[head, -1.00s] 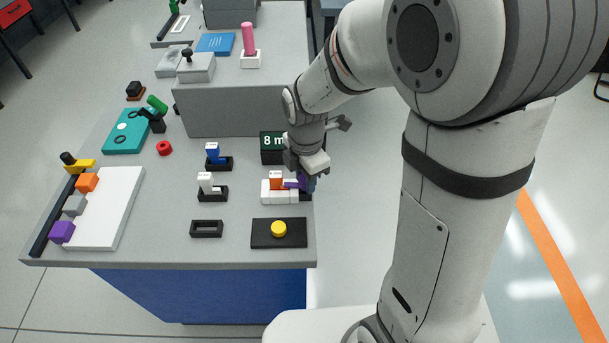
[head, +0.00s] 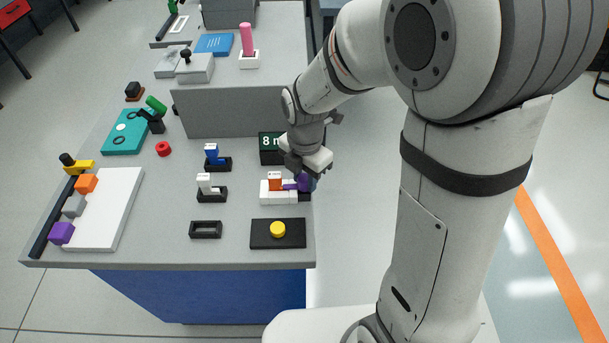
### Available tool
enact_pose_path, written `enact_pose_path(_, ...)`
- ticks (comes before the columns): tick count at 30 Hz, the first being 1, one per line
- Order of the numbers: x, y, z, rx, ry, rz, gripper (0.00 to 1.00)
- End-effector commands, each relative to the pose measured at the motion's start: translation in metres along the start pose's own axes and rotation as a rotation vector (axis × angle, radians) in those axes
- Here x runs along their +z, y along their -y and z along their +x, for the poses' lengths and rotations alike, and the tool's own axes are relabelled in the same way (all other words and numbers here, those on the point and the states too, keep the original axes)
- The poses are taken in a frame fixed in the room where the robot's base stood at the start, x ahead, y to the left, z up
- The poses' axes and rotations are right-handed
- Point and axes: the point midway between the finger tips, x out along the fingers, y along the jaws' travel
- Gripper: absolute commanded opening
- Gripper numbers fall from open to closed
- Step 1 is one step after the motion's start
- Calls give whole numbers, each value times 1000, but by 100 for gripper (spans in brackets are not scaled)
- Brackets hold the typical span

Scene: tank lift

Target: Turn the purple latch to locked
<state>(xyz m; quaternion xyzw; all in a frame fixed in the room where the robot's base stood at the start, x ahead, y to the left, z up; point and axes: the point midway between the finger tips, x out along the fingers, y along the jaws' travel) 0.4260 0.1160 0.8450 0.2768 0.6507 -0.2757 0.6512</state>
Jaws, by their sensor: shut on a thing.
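The purple latch (head: 303,182) is at the right edge of the grey bench, beside a white block with an orange piece (head: 275,183). Its purple arm points left toward the orange piece. My gripper (head: 306,172) is over the latch from above, shut on it, with its fingertips partly hidden by the gripper body. The latch's base is mostly hidden, and I cannot read a locked mark.
A black pad with a yellow button (head: 278,229) lies in front. A dark display (head: 271,142) stands behind. Blue (head: 213,153) and white (head: 205,183) switch-like pieces stand to the left. A grey raised block (head: 233,110) is farther back. Clear floor lies to the right.

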Motion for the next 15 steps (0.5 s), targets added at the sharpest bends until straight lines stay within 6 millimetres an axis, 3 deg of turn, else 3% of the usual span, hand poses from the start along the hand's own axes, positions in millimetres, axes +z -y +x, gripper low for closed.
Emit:
enact_pose_path(1,-3,1,1,-4,-5,-2,7)
enact_pose_path(2,-3,1,1,-4,-5,-2,31)
enact_pose_path(3,-3,1,1,-4,-5,-2,35)
enact_pose_path(9,-2,1,1,-3,-4,-1,50)
enact_pose_path(15,-1,1,0,-2,-3,0,50)
